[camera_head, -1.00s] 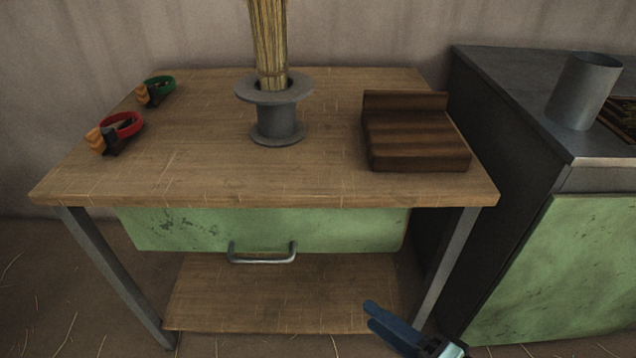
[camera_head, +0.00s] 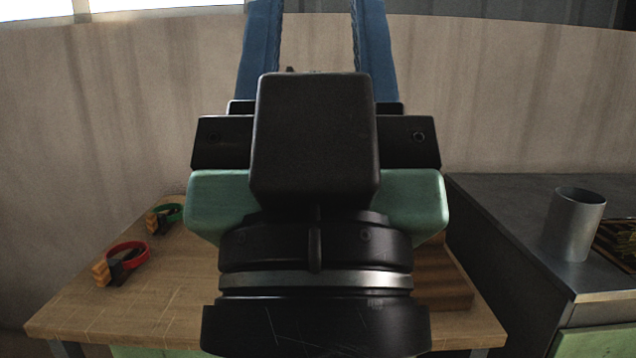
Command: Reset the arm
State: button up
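My gripper (camera_head: 316,25) fills the middle of the head view, seen from behind and raised in front of the wall. Its two blue fingers point up and are spread well apart, with only wall visible between them. The fingertips run past the top edge of the picture. No object shows between the visible parts of the fingers. The gripper body and wrist hide the middle of the wooden table (camera_head: 75,318), including where the grey spool with the straw bundle stood.
A red ring tool (camera_head: 127,255) and a green ring tool (camera_head: 166,216) lie on the table's left side. A brown stepped wooden block (camera_head: 445,280) is partly hidden at right. A grey metal cup (camera_head: 574,225) stands on the dark cabinet (camera_head: 510,215).

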notch_tip(320, 180, up, 34)
jog(key=p, duration=3.2)
jog(key=shift+r, duration=0.2)
jog(key=shift+w, duration=0.1)
